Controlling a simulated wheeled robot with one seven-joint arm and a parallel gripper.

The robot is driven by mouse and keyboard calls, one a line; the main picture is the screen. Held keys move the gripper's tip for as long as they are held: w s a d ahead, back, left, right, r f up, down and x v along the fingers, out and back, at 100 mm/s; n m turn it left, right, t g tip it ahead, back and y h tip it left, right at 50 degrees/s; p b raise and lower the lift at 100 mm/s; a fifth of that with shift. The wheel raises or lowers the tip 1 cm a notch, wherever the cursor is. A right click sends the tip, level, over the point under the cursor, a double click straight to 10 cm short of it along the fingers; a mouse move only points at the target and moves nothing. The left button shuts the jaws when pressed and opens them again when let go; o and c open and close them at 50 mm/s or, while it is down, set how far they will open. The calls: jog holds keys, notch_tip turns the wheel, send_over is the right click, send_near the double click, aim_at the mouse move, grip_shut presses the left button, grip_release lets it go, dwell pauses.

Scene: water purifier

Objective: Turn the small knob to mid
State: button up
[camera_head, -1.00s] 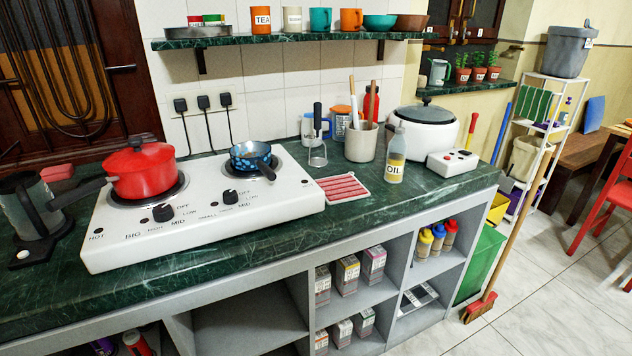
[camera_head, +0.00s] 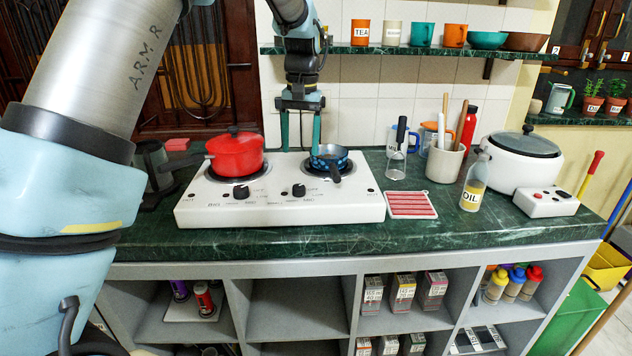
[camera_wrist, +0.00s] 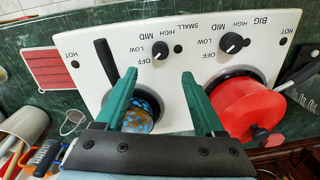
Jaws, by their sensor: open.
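The white two-burner stove (camera_head: 270,213) stands on the green counter. Its small knob (camera_head: 299,190) is black and sits in front of the blue pan (camera_head: 330,157); I cannot clearly read its setting. In the wrist view, the small knob (camera_wrist: 160,49) lies beyond my fingertips, roughly between their lines, with OFF, LOW, MID and HIGH marks around it. My gripper (camera_head: 300,148) points down above the back of the stove, open and empty, apart from the knob. In the wrist view, its green fingers (camera_wrist: 159,78) are spread; one partly covers the blue pan.
A red pot (camera_head: 236,156) stands on the left burner, behind the big knob (camera_head: 241,192). The pan's dark handle points toward the front. A red striped mat (camera_head: 411,204) and oil bottle (camera_head: 475,182) stand right of the stove. A shelf (camera_head: 400,50) runs above.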

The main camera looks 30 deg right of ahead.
aim_at(299, 186)
jog(key=f, duration=0.3)
jog(key=f+p, duration=0.1)
jog(key=f, duration=0.3)
jog(key=f+p, duration=0.1)
jog(key=f, duration=0.2)
jog(key=shift+w+a+f, duration=0.15)
jog(key=shift+a+f, duration=0.1)
grip_shut()
